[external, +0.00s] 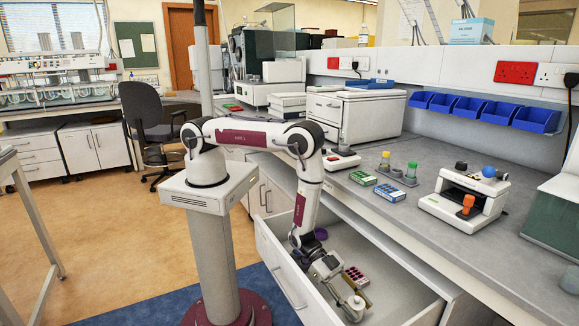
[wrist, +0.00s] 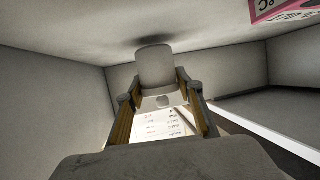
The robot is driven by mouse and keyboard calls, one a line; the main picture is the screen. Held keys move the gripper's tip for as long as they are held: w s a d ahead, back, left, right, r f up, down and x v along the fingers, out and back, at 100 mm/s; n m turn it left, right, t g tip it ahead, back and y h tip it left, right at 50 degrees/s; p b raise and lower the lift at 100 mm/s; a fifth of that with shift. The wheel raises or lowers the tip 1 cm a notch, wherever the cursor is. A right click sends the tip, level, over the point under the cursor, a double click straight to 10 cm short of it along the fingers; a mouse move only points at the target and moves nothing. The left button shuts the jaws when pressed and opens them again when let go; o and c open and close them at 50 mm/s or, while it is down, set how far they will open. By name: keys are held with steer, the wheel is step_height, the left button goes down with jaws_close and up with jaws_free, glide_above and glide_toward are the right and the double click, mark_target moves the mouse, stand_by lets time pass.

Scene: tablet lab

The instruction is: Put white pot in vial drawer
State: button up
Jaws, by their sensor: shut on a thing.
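The white pot (wrist: 155,66) is between the fingertips of my gripper (wrist: 156,84) in the wrist view, and the gripper is shut on it. In the external view my gripper (external: 345,288) reaches down inside the open drawer (external: 403,306), with the pot (external: 356,303) at its tip near the drawer's front wall. I cannot tell whether the pot touches the drawer floor. A dark holder with pink-red spots (external: 356,275) lies in the drawer close to the gripper. A pink-and-black corner (wrist: 284,10) shows at the top right of the wrist view.
The drawer walls stand close around the gripper. A purple item (external: 320,234) lies at the drawer's far left. The bench (external: 423,223) above holds small boxes (external: 390,193), capped vials (external: 411,170) and a white device (external: 463,200). A paper with writing (wrist: 160,126) shows below the fingers.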

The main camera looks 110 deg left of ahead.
steer(key=shift+f, duration=0.35)
steer(key=shift+f, duration=0.1)
steer(key=o, duration=0.9)
steer(key=shift+c, duration=0.2)
steer(key=shift+v, duration=1.15)
steer(key=v, duration=0.3)
steer(key=shift+w, duration=0.1)
steer(key=shift+w+d+r, duration=0.1)
steer(key=shift+r, duration=3.4)
